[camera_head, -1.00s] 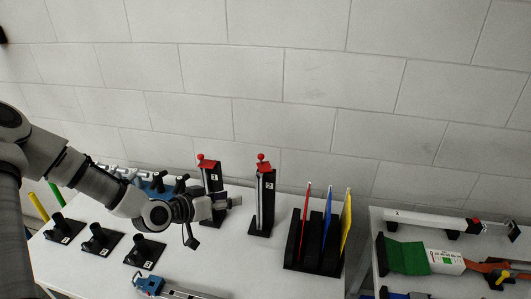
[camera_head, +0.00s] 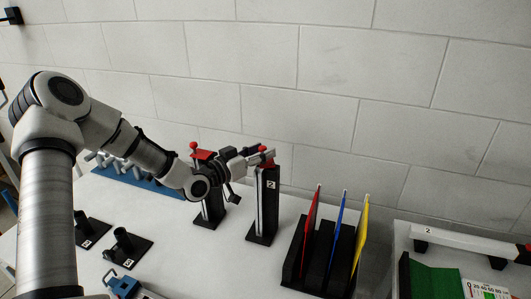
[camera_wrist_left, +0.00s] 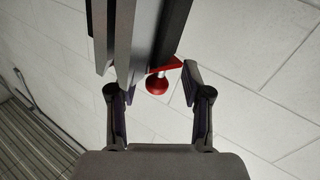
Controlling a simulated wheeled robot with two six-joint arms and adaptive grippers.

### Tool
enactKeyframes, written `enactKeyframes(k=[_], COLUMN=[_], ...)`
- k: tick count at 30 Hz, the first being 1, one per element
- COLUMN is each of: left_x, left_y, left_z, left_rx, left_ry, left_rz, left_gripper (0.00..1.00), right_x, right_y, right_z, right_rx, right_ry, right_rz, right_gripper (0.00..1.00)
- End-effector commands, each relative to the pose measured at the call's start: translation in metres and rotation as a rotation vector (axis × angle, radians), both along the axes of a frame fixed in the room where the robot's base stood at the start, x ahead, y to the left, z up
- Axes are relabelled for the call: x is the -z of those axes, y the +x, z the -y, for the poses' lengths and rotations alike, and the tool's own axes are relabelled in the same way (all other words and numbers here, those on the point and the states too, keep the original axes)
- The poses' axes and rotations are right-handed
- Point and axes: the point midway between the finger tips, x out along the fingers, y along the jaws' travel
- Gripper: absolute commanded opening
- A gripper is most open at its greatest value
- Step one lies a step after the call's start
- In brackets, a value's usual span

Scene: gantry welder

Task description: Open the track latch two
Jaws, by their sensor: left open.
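Two upright black track stands are on the white table. The right stand (camera_head: 264,208) bears a label that looks like a 2, and its red latch (camera_head: 268,162) is at the top. The left stand (camera_head: 212,207) also has a red latch with a round knob (camera_head: 193,145). My left gripper (camera_head: 262,156) is open at the top of the right stand and partly covers its latch. In the left wrist view, a red knob (camera_wrist_left: 157,85) and part of the grey rail (camera_wrist_left: 124,40) lie between the open fingers. Contact cannot be told. My right gripper is out of view.
A black rack (camera_head: 300,262) with red, blue and yellow plates stands to the right of the stands. Black post holders (camera_head: 128,250) are at the front left, and a blue rack (camera_head: 135,180) is behind them. A second table with a green item (camera_head: 433,283) is at the right.

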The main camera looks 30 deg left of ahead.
Motion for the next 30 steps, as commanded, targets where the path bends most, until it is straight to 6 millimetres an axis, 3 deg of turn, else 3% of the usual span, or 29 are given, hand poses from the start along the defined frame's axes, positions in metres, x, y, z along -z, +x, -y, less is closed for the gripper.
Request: enactKeyframes(k=[4,12,13,16,17,25,30], left_x=[-0.001,-0.001,-0.001,-0.001,-0.001,-0.001,-0.001], left_y=[0.013,0.015,0.015,0.015,0.015,0.016,0.021], left_z=[0.004,0.005,0.005,0.005,0.004,0.005,0.005], left_rx=[0.001,0.001,0.001,0.001,0.001,0.020,0.130], left_ry=[0.001,-0.002,-0.002,-0.002,-0.002,-0.003,-0.002], left_rz=[0.000,0.001,0.001,0.001,0.001,0.005,0.010], left_gripper=[0.49,0.49,0.42,0.07,0.00,0.00,0.00], right_x=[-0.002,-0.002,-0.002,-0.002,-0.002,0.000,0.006], right_y=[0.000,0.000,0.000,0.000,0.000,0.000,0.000], right_z=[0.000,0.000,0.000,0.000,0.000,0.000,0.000], right_rx=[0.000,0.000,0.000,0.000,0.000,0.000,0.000], right_ry=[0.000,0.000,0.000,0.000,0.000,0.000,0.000], right_rz=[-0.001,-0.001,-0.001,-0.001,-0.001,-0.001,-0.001], right_gripper=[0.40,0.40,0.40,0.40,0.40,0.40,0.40])
